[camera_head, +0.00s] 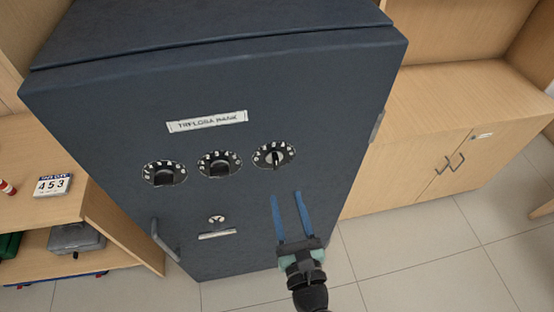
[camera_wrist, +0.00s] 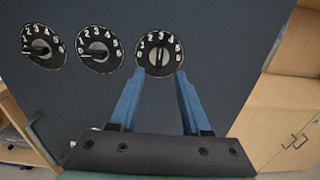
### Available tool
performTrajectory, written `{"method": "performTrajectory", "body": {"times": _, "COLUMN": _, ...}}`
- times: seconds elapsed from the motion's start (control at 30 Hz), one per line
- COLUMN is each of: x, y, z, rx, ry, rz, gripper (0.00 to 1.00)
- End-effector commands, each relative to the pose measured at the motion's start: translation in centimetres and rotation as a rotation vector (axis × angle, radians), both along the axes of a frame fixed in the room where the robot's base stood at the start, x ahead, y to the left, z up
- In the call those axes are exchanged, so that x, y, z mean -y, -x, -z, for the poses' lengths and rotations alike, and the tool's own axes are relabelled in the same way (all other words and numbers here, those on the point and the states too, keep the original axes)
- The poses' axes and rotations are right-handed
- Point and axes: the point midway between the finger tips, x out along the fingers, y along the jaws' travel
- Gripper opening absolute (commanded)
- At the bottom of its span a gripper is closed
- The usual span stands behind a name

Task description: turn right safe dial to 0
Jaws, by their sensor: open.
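A dark blue-grey safe (camera_head: 110,110) fills the middle of the head view, with three round black dials in a row on its door. The right dial (camera_head: 274,156) has white digits around its upper rim and a knob turned close to upright; it also shows in the wrist view (camera_wrist: 159,55). The middle dial (camera_head: 219,164) and left dial (camera_head: 164,173) have their knobs turned to the left in the wrist view. My gripper (camera_head: 286,195) is open and empty, its two blue fingers below the right dial. In the wrist view the fingertips (camera_wrist: 158,73) lie either side of that dial's lower edge.
A handle (camera_head: 164,241) and a keyhole plate (camera_head: 217,220) are low on the safe door. A shelf on the left holds a card reading 453 (camera_head: 53,186) and a grey box (camera_head: 76,238). A wooden cabinet (camera_head: 430,140) stands right of the safe. Tiled floor is free at lower right.

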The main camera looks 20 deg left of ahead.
Motion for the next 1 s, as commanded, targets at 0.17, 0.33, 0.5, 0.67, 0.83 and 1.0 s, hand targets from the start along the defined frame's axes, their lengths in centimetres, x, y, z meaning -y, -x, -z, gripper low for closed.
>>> {"method": "performTrajectory", "body": {"times": 0.17, "x": -2.3, "y": -3.3, "z": -0.3, "rx": 0.004, "ry": 0.001, "rz": -0.004, "gripper": 0.47}}
{"method": "performTrajectory", "body": {"times": 0.33, "x": -4.2, "y": -6.0, "z": -0.2, "rx": 0.004, "ry": 0.003, "rz": -0.005, "gripper": 0.47}}
{"method": "performTrajectory", "body": {"times": 0.5, "x": -5.3, "y": -7.7, "z": -0.1, "rx": 0.004, "ry": 0.003, "rz": -0.003, "gripper": 0.47}}
{"method": "performTrajectory", "body": {"times": 0.67, "x": -5.8, "y": -8.4, "z": -0.1, "rx": 0.003, "ry": 0.004, "rz": -0.002, "gripper": 0.47}}
{"method": "performTrajectory", "body": {"times": 0.83, "x": -5.8, "y": -8.5, "z": -0.1, "rx": 0.003, "ry": 0.004, "rz": -0.002, "gripper": 0.47}}
{"method": "performTrajectory", "body": {"times": 1.0, "x": -5.8, "y": -8.5, "z": -0.1, "rx": 0.004, "ry": 0.004, "rz": -0.002, "gripper": 0.39}}
